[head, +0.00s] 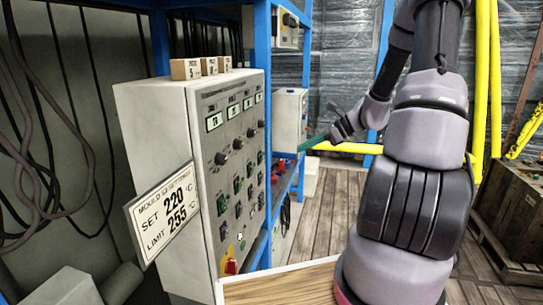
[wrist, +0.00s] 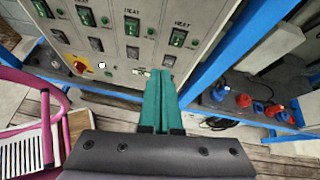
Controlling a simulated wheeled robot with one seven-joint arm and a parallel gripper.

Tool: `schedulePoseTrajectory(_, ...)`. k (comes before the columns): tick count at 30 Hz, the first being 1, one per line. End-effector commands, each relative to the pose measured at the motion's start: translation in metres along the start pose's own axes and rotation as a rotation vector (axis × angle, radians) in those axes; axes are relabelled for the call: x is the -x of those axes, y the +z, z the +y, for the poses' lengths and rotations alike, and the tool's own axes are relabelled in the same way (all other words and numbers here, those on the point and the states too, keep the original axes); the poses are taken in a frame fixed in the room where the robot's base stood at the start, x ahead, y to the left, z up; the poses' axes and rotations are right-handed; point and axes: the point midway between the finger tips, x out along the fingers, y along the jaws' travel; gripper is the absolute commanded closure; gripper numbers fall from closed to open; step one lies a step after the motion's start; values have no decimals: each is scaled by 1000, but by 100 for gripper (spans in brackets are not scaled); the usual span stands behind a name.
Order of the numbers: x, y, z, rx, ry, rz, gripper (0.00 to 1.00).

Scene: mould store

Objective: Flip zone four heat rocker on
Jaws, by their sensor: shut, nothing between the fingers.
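The grey control cabinet (head: 165,135) stands at left in the head view, its panel carrying columns of knobs and switches. In the wrist view, green rockers marked HEAT run in a row across the panel; the rightmost heat rocker (wrist: 178,37) is in the end column. A black switch (wrist: 169,61) sits below it. Zone numbers are not readable and I cannot tell the rocker positions. My gripper (head: 303,148) has teal fingers, shut and empty, to the right of the panel. In the wrist view its fingertips (wrist: 160,74) overlap the panel's lower right; contact is unclear.
A red-and-yellow switch (wrist: 80,66) is at the panel's lower left. A sign (head: 164,211) reads SET 220, LIMIT 255. Small boxes (head: 186,69) sit on the cabinet. Blue rack posts (wrist: 205,60) rise beside it. A wooden crate (head: 513,215) stands right; floor between is open.

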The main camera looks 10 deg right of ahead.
Motion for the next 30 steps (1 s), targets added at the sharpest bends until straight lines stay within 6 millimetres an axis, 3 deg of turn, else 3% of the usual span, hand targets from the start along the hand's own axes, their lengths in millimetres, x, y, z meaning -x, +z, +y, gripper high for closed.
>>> schedulePoseTrajectory(6,-2,-20,-15,-123,-48,-70,100)
schedulePoseTrajectory(20,-5,-22,-17,-135,-53,-78,100)
schedulePoseTrajectory(25,-24,-20,-17,-134,-50,-79,100)
schedulePoseTrajectory(30,-59,-18,-19,-135,-48,-79,100)
